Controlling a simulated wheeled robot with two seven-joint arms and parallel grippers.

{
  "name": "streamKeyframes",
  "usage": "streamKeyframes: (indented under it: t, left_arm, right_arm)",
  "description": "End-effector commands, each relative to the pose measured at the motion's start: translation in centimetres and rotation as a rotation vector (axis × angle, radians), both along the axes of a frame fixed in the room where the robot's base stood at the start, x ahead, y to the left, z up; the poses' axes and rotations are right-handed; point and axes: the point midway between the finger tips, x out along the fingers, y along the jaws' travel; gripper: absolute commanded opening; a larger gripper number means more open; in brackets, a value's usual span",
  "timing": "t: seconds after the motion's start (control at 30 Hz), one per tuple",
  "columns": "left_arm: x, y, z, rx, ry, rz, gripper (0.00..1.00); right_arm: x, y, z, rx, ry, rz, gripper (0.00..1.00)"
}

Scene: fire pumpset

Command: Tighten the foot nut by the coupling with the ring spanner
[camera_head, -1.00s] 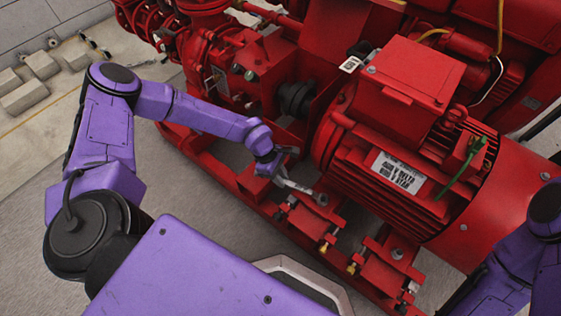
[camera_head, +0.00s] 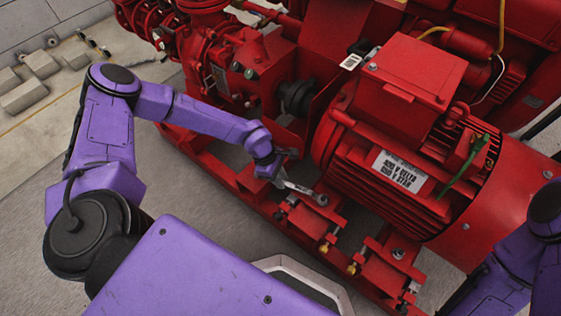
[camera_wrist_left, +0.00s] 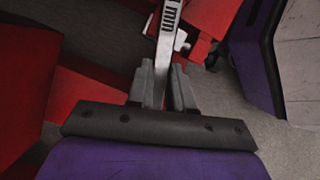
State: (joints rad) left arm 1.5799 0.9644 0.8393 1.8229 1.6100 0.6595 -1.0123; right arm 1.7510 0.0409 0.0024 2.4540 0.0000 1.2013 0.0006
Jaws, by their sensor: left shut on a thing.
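My left gripper (camera_head: 279,170) is shut on the ring spanner (camera_head: 298,187), a silver tool that points down and to the right. Its far ring end lies at the foot nut (camera_head: 322,200) by the coupling; whether the ring is fully seated around the nut I cannot tell. In the left wrist view the gripper jaws (camera_wrist_left: 170,88) pinch the spanner shank (camera_wrist_left: 165,45), which runs up out of the picture, so its ring end is out of sight there. The black coupling (camera_head: 296,97) sits between the pump and the red motor (camera_head: 390,160). My right gripper is out of view.
The red base frame (camera_head: 225,180) runs along the front of the pumpset. Another motor foot with a bolt (camera_head: 397,254) is to the right. Grey blocks (camera_head: 25,95) lie on the floor at far left. Bare floor shows in front of the frame.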

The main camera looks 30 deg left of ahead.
Motion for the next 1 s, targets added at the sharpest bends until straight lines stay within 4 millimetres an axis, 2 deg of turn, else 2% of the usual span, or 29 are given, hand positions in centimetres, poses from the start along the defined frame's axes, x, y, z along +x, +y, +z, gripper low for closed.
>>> streamKeyframes:
  t: [0.57, 1.0]
  left_arm:
    - [-0.4, -0.1, 0.2, -0.001, -0.001, 0.029, 0.0]
    - [-0.4, -0.1, 2.7, -0.001, 0.0, 0.028, 0.0]
  right_arm:
    - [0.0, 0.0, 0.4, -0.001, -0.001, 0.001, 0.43]
    - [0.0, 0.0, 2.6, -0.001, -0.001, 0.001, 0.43]
